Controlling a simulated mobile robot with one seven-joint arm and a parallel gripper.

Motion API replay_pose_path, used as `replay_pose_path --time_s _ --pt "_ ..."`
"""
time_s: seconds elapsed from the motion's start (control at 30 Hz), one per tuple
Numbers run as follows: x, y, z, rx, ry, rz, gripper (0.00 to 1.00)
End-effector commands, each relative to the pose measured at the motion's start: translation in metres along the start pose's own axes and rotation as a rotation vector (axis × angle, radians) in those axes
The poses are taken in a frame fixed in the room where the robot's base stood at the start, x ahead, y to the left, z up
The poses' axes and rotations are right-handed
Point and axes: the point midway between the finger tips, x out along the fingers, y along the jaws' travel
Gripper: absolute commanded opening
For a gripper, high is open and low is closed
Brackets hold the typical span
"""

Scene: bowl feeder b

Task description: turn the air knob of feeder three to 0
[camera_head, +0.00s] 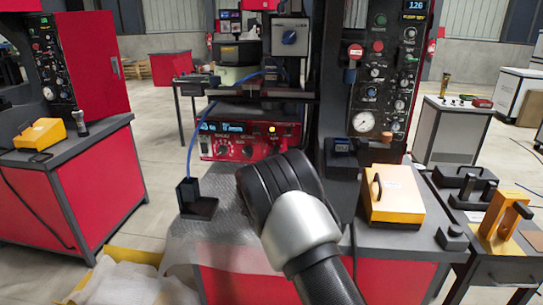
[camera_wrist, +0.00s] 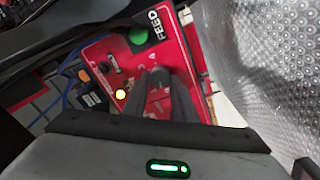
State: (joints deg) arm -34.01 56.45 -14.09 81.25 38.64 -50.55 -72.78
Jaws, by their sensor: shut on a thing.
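The red feeder control panel (camera_head: 228,140) stands on the bench in the middle of the head view, with lit displays, dark knobs and a yellow lamp. My own arm covers its right side there and hides my gripper. In the wrist view the red panel (camera_wrist: 104,60) is tilted, with a green button, the word FEED and a lit yellow lamp. My gripper (camera_wrist: 160,84) is at the panel face, its dark fingers closed around a dark knob (camera_wrist: 158,76). The fingers hide most of the knob, and its pointer and scale cannot be read. No feeder number is legible.
A black stand (camera_head: 197,198) with a blue tube is left of my arm on the bench. A yellow box (camera_head: 393,194) sits to the right below a dark gauge column (camera_head: 385,80). Bubble wrap (camera_wrist: 260,60) lies close on the right in the wrist view.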

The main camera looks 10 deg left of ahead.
Motion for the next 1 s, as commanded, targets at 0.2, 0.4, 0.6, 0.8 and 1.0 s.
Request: replay_pose_path --time_s 0.2,0.4,0.6,0.8,1.0 --pt "-0.0005 -0.0013 0.0011 -0.159 0.006 -0.004 0.03" --pt "-0.0004 -0.0014 0.0017 -0.254 0.01 -0.005 0.03" --pt "-0.0004 -0.0016 0.0019 -0.303 0.012 -0.006 0.03" --pt "-0.0004 -0.0019 0.0023 -0.318 0.012 -0.006 0.03" --pt "-0.0003 -0.0019 0.0025 -0.319 0.012 -0.006 0.03"
